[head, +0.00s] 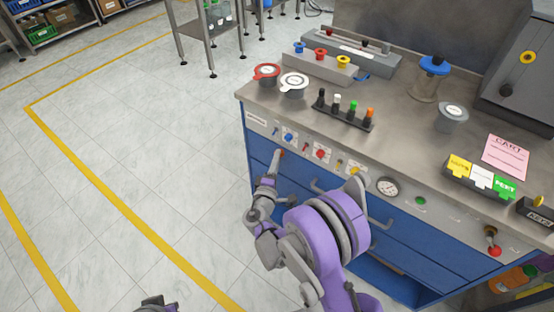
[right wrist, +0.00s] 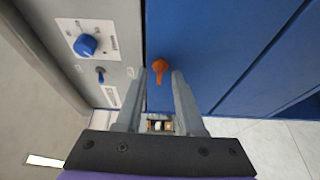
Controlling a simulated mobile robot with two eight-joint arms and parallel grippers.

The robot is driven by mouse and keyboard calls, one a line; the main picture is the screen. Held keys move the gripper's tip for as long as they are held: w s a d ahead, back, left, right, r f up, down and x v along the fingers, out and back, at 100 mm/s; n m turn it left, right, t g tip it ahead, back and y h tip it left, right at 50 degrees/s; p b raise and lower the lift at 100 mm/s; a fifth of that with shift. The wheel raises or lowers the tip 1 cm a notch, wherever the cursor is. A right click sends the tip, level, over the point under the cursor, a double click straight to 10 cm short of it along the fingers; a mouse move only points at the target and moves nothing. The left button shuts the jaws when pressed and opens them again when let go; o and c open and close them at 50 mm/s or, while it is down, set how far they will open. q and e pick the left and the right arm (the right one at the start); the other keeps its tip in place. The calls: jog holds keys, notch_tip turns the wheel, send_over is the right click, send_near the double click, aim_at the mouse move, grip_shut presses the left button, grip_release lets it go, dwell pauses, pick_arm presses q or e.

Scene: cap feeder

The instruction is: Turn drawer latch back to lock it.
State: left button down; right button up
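The orange drawer latch (right wrist: 160,69) is on the blue drawer front (right wrist: 215,40) in the right wrist view, close to the grey panel strip. A narrow part of it points down in that picture, toward my gripper. In the head view only a bit of orange (head: 281,153) shows at my gripper's tip. My right gripper (right wrist: 159,84) is open, with one finger on each side of the latch. A small gap shows on both sides, so it does not look gripped. It also shows in the head view (head: 274,166). My left gripper's fingers are not in view.
The grey panel (right wrist: 75,25) beside the drawer carries a blue knob (right wrist: 87,45) and a small toggle switch (right wrist: 100,75). The floor (head: 150,160) to the left is clear.

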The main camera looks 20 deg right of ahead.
jog(key=shift+w+d, duration=0.15)
jog(key=shift+w, duration=0.1)
grip_shut()
dwell(0.5)
jog(key=shift+w+a+r+n+g+h+b, duration=0.15)
jog(key=shift+n+g+h, duration=0.2)
jog(key=shift+n+g, duration=1.4)
jog(key=shift+w+r+n+g+h+b, duration=0.25)
jog(key=shift+n+g, duration=0.45)
jog(key=shift+n, duration=2.1)
jog(key=shift+s+a+r+n+g+h+p, duration=0.1)
jog(key=shift+n+g+h, duration=0.3)
jog(key=shift+n+g, duration=1.35)
jog(key=shift+n+t, duration=0.5)
jog(key=shift+n, duration=0.1)
